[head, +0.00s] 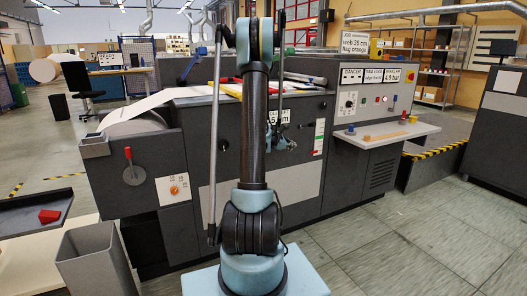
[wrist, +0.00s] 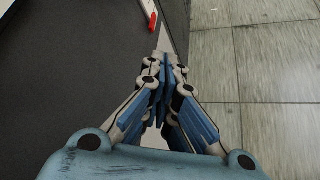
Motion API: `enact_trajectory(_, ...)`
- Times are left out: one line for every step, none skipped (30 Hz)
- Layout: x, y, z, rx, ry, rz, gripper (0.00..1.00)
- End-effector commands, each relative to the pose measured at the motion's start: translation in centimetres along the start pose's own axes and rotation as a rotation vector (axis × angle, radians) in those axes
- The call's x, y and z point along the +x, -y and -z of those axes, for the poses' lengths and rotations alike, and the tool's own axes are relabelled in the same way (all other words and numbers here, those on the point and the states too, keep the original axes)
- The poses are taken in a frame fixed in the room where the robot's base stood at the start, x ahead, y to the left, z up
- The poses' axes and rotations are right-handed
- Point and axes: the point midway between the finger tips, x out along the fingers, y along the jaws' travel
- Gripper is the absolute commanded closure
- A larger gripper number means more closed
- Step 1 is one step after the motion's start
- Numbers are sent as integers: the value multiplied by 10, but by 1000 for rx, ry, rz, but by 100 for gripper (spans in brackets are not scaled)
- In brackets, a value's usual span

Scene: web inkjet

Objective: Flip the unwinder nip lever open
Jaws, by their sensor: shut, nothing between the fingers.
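The unwinder nip lever (head: 128,154) has a red grip and stands upright on a round grey plate, on the dark front panel at the left end of the press. Paper from the large white roll (head: 132,124) runs above it. My gripper (head: 280,138) shows small and partly hidden behind my arm column, in front of the middle of the press, well to the right of the lever and apart from it. In the wrist view my gripper (wrist: 166,62) has its fingers together with nothing between them. The lever cannot be identified in the wrist view.
A grey open bin (head: 92,258) and a dark tray with a red block (head: 49,216) stand at the lower left. A white shelf (head: 385,134) juts out at the right. Tiled floor is clear at the lower right. A red-and-white object (wrist: 150,14) lies near the dark surface's edge.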

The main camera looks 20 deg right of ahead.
Motion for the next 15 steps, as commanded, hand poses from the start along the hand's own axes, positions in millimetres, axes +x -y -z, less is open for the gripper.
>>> enact_trajectory(-9,0,0,-1,-1,-2,100)
enact_trajectory(-14,0,0,-1,-1,-2,100)
enact_trajectory(-19,0,0,12,-7,1,100)
enact_trajectory(-22,0,0,25,-12,3,100)
enact_trajectory(-26,0,0,38,-18,5,100)
enact_trajectory(-31,1,0,53,-26,9,100)
enact_trajectory(-35,1,0,65,-31,11,100)
enact_trajectory(-39,1,0,77,-36,13,100)
enact_trajectory(-44,1,0,92,-44,16,100)
enact_trajectory(-47,2,0,104,-50,19,100)
enact_trajectory(-51,2,0,116,-55,21,100)
enact_trajectory(-56,3,0,130,-62,24,100)
enact_trajectory(-60,3,0,142,-67,27,100)
enact_trajectory(-64,3,0,154,-72,30,100)
enact_trajectory(-69,4,0,169,-80,34,100)
